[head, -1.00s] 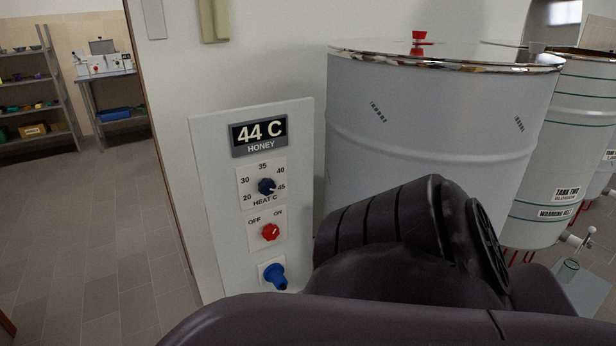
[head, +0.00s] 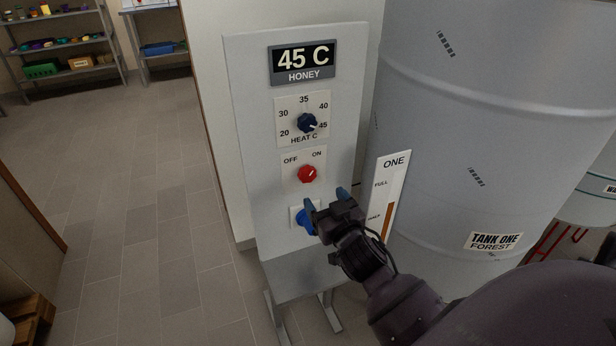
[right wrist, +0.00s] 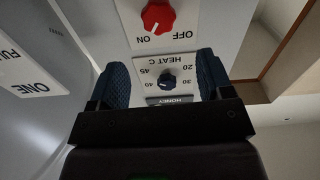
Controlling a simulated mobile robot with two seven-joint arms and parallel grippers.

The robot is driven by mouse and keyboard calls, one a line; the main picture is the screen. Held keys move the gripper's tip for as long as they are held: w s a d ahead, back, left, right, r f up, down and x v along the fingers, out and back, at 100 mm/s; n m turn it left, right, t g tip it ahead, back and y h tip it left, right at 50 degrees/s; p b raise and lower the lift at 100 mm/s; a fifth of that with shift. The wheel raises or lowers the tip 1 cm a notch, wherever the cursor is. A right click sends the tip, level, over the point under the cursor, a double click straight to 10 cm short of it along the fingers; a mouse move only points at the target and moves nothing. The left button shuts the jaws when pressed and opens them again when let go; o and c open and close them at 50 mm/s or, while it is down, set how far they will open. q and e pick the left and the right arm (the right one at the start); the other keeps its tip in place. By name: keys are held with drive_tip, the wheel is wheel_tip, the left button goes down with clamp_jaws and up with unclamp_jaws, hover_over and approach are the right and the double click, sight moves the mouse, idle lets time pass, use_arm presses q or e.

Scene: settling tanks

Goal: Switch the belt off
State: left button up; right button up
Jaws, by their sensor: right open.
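The control panel (head: 250,150) stands upright beside the big tank. Its red knob (head: 307,174) sits between OFF on the left and ON on the right, and its white mark points toward ON. No belt label is readable by it. The red knob also shows in the right wrist view (right wrist: 158,16), upside down at the top. My right gripper (head: 326,200) is open and empty in front of the panel, just below the red knob. Its two blue fingers (right wrist: 163,72) are spread apart and hold nothing. My left gripper is out of view.
A dark heat knob (head: 307,123) sits above the red one, and a blue knob (head: 304,221), partly hidden by my gripper, sits below. A gauge marked ONE (head: 391,185) and tank one (head: 470,120) stand close on the right.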

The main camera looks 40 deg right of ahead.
sight(309, 175)
drive_tip(key=x, duration=1)
drive_tip(key=shift+b, duration=0.4)
drive_tip(key=c, duration=0.9)
